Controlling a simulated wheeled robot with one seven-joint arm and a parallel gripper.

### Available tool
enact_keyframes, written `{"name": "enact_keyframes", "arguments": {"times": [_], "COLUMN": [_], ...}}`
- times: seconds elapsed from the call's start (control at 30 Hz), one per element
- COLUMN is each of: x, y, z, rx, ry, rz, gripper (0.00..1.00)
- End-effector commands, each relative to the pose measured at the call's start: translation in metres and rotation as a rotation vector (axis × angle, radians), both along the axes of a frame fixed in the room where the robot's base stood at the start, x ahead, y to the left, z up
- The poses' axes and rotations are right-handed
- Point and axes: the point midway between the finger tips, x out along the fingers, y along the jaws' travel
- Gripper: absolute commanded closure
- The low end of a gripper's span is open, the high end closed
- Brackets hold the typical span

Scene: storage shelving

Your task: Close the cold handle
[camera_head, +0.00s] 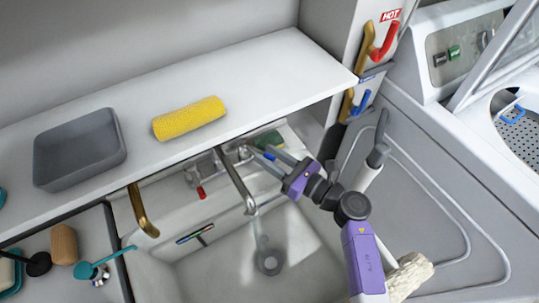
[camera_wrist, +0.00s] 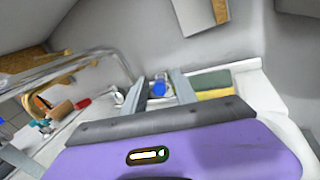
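The blue cold handle (camera_head: 269,156) is on the right side of the metal faucet (camera_head: 236,178) at the back of the sink. In the wrist view the blue handle (camera_wrist: 158,88) shows between the two grey fingers of my gripper (camera_wrist: 161,90). My gripper (camera_head: 268,158) is open, with its fingers apart on either side of the handle. I cannot tell whether they touch it. The red handle (camera_head: 201,192) is on the faucet's left side. A pale stream, looking like water, runs below the spout toward the drain (camera_head: 268,262).
A white shelf above the sink holds a grey tray (camera_head: 80,150) and a yellow roll (camera_head: 189,118). A green and yellow sponge (camera_wrist: 212,84) lies beyond my fingers. Red (camera_head: 384,42) and blue (camera_head: 361,103) levers are on the wall panel at right.

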Motion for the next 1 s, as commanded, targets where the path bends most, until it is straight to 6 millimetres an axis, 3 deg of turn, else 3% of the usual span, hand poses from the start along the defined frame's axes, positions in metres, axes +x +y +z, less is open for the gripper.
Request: {"name": "enact_keyframes", "arguments": {"times": [0.17, 0.37, 1.0], "x": [0.0001, 0.0000, 0.0000], "y": [0.0000, -0.0003, -0.0007], "z": [-0.0001, 0.0000, -0.0001], "rx": [0.000, 0.000, 0.000], "ry": [0.000, 0.000, 0.001], "rz": [-0.001, -0.001, -0.001], "gripper": [0.66, 1.00, 1.00]}}
